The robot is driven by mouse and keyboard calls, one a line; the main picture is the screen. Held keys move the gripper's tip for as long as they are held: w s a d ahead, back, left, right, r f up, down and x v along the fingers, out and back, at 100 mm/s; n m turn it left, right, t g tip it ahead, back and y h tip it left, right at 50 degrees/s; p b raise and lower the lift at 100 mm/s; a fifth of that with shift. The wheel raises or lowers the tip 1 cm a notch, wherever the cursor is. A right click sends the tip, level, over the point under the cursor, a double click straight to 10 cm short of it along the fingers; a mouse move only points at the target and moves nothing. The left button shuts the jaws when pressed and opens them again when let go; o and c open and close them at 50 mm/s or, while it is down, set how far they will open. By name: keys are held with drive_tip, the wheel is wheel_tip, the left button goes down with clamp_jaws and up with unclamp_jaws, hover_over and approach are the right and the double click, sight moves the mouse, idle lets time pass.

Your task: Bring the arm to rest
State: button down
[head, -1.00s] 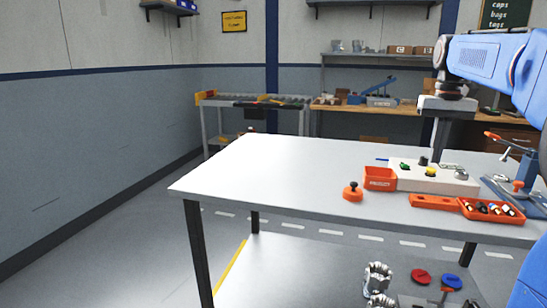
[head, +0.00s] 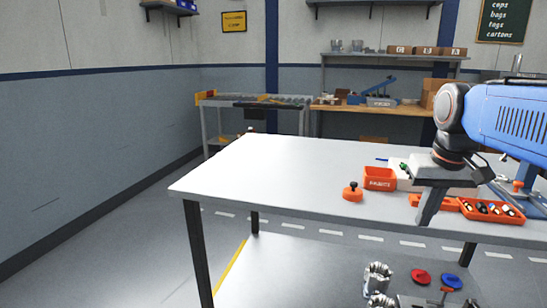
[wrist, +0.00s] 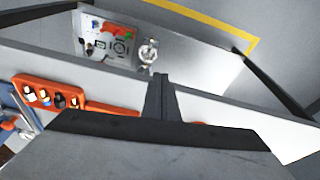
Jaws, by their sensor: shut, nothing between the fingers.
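My gripper (head: 428,210) hangs from the blue arm at the right of the head view, in front of the table's right part. Its fingers are together with nothing between them. In the wrist view the shut fingers (wrist: 160,88) show against the table's front edge and the floor. The gripper hides part of the white fixture block behind it in the head view.
The white table (head: 270,170) is bare on its left half. An orange bin (head: 380,180), an orange knobbed piece (head: 352,192) and an orange tray of small parts (head: 490,210) stand at right. Metal housings (head: 378,275) sit on the lower shelf.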

drive_tip(key=s+a+f+t, duration=0.1)
drive_tip(key=s+a+f, duration=0.1)
drive_tip(key=s+f, duration=0.5)
drive_tip(key=s+a+f+n+t, duration=0.1)
drive_tip(key=s+a+f, duration=0.1)
drive_tip(key=s+f, duration=0.4)
wheel_tip(320, 180, down, 2)
drive_tip(key=shift+s+a+f, duration=0.15)
drive_tip(key=shift+s+a, duration=0.25)
